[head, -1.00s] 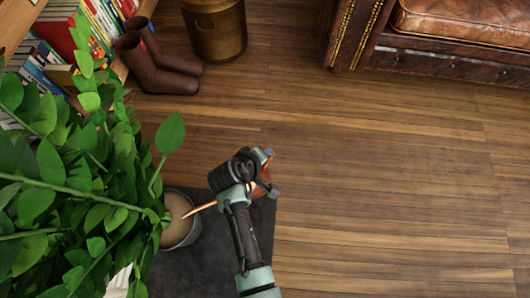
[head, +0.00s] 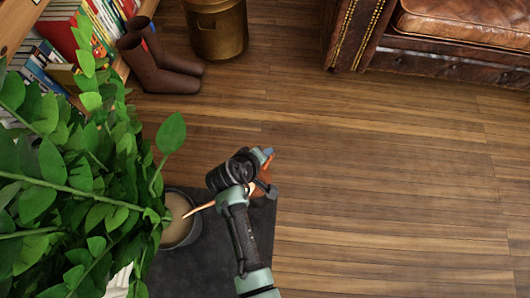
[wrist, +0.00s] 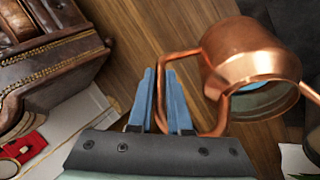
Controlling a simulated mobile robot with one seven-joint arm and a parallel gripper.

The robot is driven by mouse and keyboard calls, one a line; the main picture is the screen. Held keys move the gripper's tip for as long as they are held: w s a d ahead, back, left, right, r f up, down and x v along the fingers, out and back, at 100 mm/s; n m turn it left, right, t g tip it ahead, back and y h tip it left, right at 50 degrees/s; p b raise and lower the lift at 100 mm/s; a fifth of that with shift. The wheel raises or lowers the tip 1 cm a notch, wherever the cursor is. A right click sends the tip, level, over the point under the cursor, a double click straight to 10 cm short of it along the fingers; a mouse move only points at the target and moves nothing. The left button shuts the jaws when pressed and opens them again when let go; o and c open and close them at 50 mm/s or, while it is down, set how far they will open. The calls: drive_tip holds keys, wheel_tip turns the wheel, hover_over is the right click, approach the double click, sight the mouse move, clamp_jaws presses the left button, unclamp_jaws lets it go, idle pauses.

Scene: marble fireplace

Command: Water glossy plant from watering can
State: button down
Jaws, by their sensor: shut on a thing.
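The copper watering can (wrist: 245,50) fills the upper right of the wrist view, with its opening facing the lower edge and something blue inside. My gripper (wrist: 163,90) has its blue fingers shut on the can's loop handle (wrist: 193,52). In the head view my gripper (head: 266,160) hides most of the can (head: 260,189). The thin spout (head: 201,208) points left, its tip over the pale soil (head: 178,208) of a grey pot (head: 188,240). The plant (head: 85,185) has glossy green leaves and covers the pot's left side. I cannot see any water stream.
The pot stands on a dark mat (head: 225,255). Brown boots (head: 165,70), a bookshelf with books (head: 55,45) and a brass container (head: 217,28) stand at the back left. A leather sofa (head: 440,40) is at the back right. The wooden floor (head: 400,190) is clear.

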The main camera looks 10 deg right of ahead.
drive_tip(key=shift+s+a+r+h, duration=0.1)
drive_tip(key=shift+a+r+h, duration=0.15)
drive_tip(key=shift+r, duration=0.35)
drive_tip(key=shift+a+r+h, duration=0.15)
drive_tip(key=shift+a+r, duration=0.15)
drive_tip(key=shift+r, duration=0.25)
idle(3.2)
drive_tip(key=shift+d+f, duration=0.25)
drive_tip(key=shift+f, duration=0.3)
drive_tip(key=d+f+y+b, duration=0.1)
drive_tip(key=f, duration=0.2)
drive_tip(key=w+d+f+y+b, duration=0.1)
drive_tip(key=f, duration=0.2)
drive_tip(key=d+f+g+y+b, duration=0.1)
drive_tip(key=f, duration=0.2)
drive_tip(key=shift+w, duration=0.2)
drive_tip(key=f+y+b, duration=0.1)
drive_tip(key=f, duration=0.2)
drive_tip(key=f+g+y+b, duration=0.1)
drive_tip(key=f+y+b, duration=0.1)
drive_tip(key=shift+d+f+m, duration=0.2)
drive_tip(key=shift+f+m, duration=0.2)
